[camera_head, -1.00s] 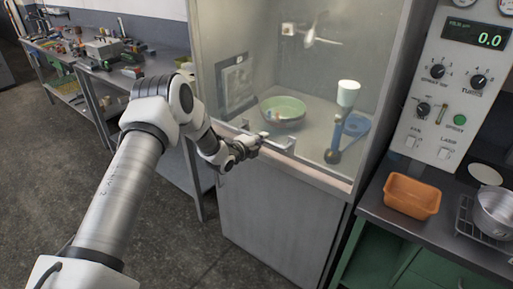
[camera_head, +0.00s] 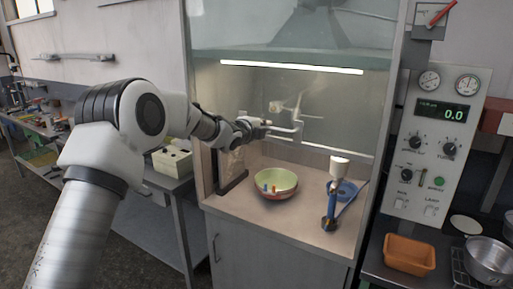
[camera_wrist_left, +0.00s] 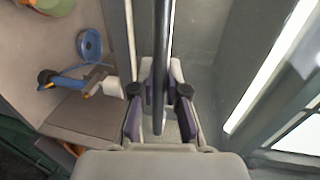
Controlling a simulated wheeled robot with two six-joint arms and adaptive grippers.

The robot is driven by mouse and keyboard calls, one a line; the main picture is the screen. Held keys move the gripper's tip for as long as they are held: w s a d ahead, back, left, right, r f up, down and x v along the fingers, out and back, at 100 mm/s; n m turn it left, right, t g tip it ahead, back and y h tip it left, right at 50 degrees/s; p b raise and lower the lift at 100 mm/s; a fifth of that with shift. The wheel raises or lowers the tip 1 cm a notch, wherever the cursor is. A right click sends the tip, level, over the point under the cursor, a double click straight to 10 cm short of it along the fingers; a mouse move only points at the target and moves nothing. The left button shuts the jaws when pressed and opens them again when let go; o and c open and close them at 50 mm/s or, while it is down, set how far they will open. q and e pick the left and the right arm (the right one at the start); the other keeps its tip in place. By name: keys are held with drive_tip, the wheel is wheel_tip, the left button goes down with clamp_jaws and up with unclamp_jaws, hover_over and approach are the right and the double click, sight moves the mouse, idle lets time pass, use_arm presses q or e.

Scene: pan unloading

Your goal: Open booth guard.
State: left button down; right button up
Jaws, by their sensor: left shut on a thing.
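The booth guard (camera_head: 335,112) is a clear pane on the front of the booth. It is raised, with its lower edge well above the booth floor (camera_head: 305,222), so the front opening is uncovered. My left gripper (camera_head: 270,128) is shut on the guard's handle (camera_head: 293,129) at the pane's lower edge. In the left wrist view the dark handle bar (camera_wrist_left: 162,45) runs between the fingers of the gripper (camera_wrist_left: 160,98). My right gripper is not in view.
Inside the booth stand a green and red bowl (camera_head: 275,184), a blue tool with a white cup (camera_head: 332,200) and a blue ring (camera_head: 348,191). A control panel (camera_head: 432,150), an orange bin (camera_head: 410,254) and a metal pan (camera_head: 489,257) are at the right.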

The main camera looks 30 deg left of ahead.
use_arm(q)
wheel_tip(320, 180, up, 6)
drive_tip(key=shift+p, duration=1.1)
drive_tip(key=c, duration=1.2)
unclamp_jaws()
drive_tip(key=shift+f, duration=0.1)
drive_tip(key=v, duration=1.2)
drive_tip(key=shift+w+d, duration=0.1)
